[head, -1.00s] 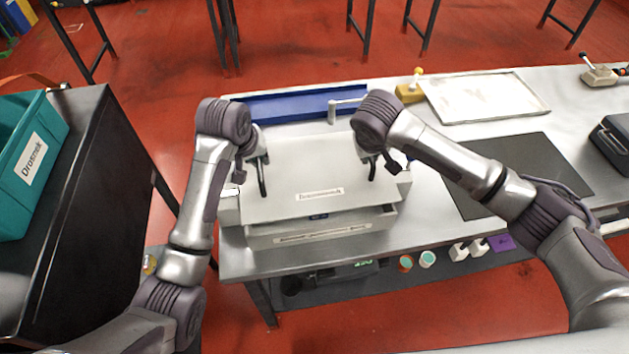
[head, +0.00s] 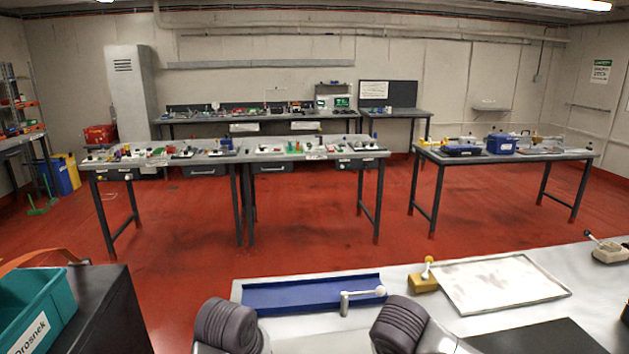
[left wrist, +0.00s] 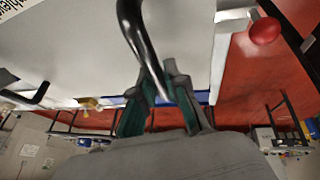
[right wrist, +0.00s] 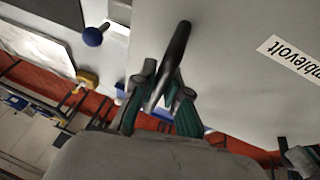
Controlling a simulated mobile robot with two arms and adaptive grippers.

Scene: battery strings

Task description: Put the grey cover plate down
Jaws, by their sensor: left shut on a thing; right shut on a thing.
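The grey cover plate (left wrist: 80,45) fills much of the left wrist view, and it also shows in the right wrist view (right wrist: 225,75) with a white label on it. My left gripper (left wrist: 163,88) is shut on one black handle (left wrist: 131,22) of the plate. My right gripper (right wrist: 163,92) is shut on the other black handle (right wrist: 179,47). In the head view only my arm joints show at the bottom edge; the plate and both grippers are below the picture. Whether the plate rests on the case beneath cannot be told from these frames.
On the bench are a blue tray (head: 310,296), a yellow clamp (head: 424,281), a framed white panel (head: 500,284) and a dark mat (head: 545,338). A teal crate (head: 35,308) stands at left. A red knob (left wrist: 264,30) and a blue knob (right wrist: 93,36) sit beside the plate.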

